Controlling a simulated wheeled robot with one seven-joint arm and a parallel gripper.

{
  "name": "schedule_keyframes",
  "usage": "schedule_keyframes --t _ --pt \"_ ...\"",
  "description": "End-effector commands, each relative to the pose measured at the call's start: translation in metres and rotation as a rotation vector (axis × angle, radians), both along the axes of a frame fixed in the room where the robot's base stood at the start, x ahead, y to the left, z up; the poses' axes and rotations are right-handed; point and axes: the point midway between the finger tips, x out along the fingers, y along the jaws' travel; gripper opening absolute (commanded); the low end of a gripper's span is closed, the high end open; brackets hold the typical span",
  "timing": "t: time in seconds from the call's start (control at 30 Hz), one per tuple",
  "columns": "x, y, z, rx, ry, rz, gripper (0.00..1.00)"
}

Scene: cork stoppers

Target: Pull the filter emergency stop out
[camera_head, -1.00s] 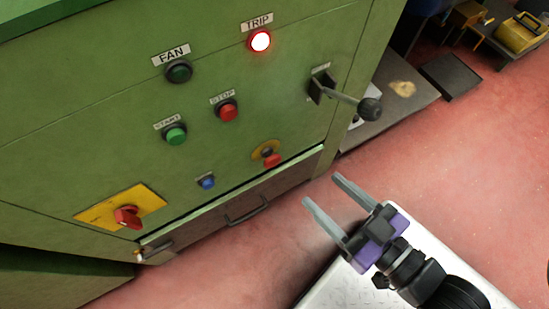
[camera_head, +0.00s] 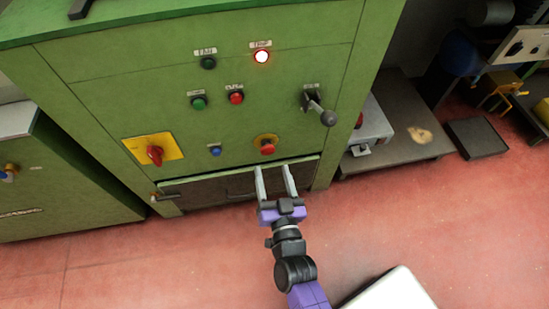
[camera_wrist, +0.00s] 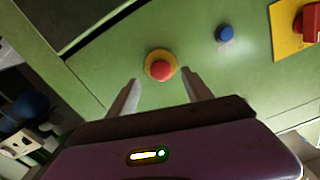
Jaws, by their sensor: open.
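The emergency stop is a red mushroom button (camera_head: 267,147) on a yellow round plate, low on the green cabinet's front. In the wrist view the red button (camera_wrist: 161,71) lies ahead of my gripper, between the lines of the two fingers and beyond their tips. My gripper (camera_head: 273,169) is open and empty, its grey fingers pointing at the cabinet just below the button in the head view. It also shows in the wrist view (camera_wrist: 160,86). I see no contact between the fingers and the button.
A lever with a dark knob (camera_head: 328,118) juts out at right. Open red floor lies in front.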

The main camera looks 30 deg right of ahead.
Motion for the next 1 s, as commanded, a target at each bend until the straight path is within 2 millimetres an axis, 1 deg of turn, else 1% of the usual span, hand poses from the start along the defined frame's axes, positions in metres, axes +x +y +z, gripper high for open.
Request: schedule_keyframes --t 0.13,0.33,0.5,0.7,1.0 --pt "0.015 -0.007 0.0 -0.006 -0.005 -0.004 0.59" --pt "0.044 -0.017 0.0 -0.007 -0.004 -0.005 0.59" --pt "0.061 -0.022 0.001 -0.004 -0.004 -0.004 0.59" --pt "0.07 -0.025 0.001 -0.005 -0.001 -0.003 0.59" --pt "0.072 -0.024 0.002 -0.005 -0.001 -0.002 0.59"
